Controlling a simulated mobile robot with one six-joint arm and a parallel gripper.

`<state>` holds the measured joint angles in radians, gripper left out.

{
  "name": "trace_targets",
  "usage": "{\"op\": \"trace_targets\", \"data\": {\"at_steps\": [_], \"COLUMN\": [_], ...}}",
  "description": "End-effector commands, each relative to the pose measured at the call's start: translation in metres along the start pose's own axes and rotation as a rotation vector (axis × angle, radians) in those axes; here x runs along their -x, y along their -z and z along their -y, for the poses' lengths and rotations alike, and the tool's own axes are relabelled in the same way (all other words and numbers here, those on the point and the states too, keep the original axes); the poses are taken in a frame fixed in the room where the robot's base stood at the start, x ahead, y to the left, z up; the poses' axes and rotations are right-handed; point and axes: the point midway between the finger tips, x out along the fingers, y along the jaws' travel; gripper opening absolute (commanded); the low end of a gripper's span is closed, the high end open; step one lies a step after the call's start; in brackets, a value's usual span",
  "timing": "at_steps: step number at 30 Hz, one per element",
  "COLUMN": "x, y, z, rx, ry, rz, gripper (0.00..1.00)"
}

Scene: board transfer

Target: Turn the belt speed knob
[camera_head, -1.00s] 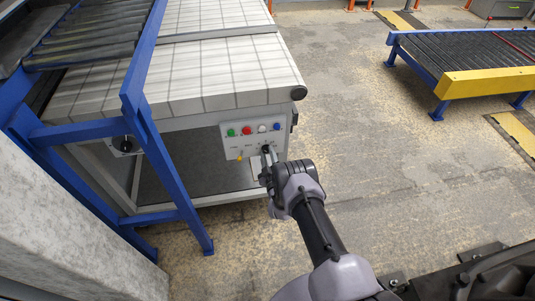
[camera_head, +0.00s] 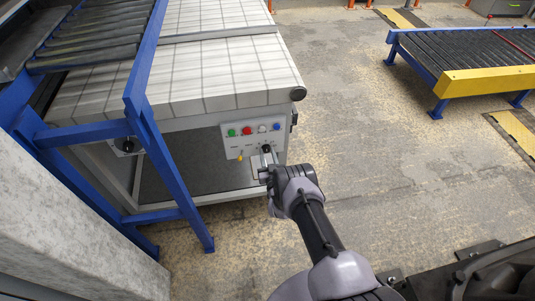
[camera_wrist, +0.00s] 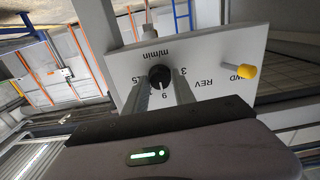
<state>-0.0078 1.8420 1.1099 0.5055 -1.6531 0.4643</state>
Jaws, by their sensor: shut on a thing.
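The belt speed knob is a small black round knob with a pale pointer line, on a pale control panel (camera_head: 232,147) at the end of the conveyor. In the wrist view the knob (camera_wrist: 160,75) sits between my two fingers, beside an upside-down "m/min" label. Its pointer line faces down the picture, toward a digit reading as 6 or 9; a 3 is to its right. My gripper (camera_wrist: 164,92) is shut on the knob, one finger on each side. In the head view my gripper (camera_head: 268,158) reaches the panel from below, partly covering its lower right.
A yellow-tipped lever (camera_wrist: 245,73) stands beside the FWD and REV labels. A blue frame (camera_head: 165,155) stands left of the panel. Open floor lies to the right, before a yellow-ended roller conveyor (camera_head: 487,82).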

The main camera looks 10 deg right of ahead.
Motion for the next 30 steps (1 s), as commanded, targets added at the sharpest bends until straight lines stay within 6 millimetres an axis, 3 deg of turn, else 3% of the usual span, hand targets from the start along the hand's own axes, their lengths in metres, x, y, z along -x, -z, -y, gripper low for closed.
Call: {"op": "trace_targets", "data": {"at_steps": [17,18,21,30], "x": [0.0006,0.0006,0.0005,0.0008], "y": [-0.0009,-0.0009,-0.0008,-0.0001], "z": [0.0000,0.0000,0.0000,0.0000], "rx": [-0.032,-0.032,-0.032,-0.032], "ry": [0.000,0.000,0.000,0.000], "rz": [0.002,0.002,0.001,0.001], "gripper": [0.00,0.33,0.53,0.53]}}
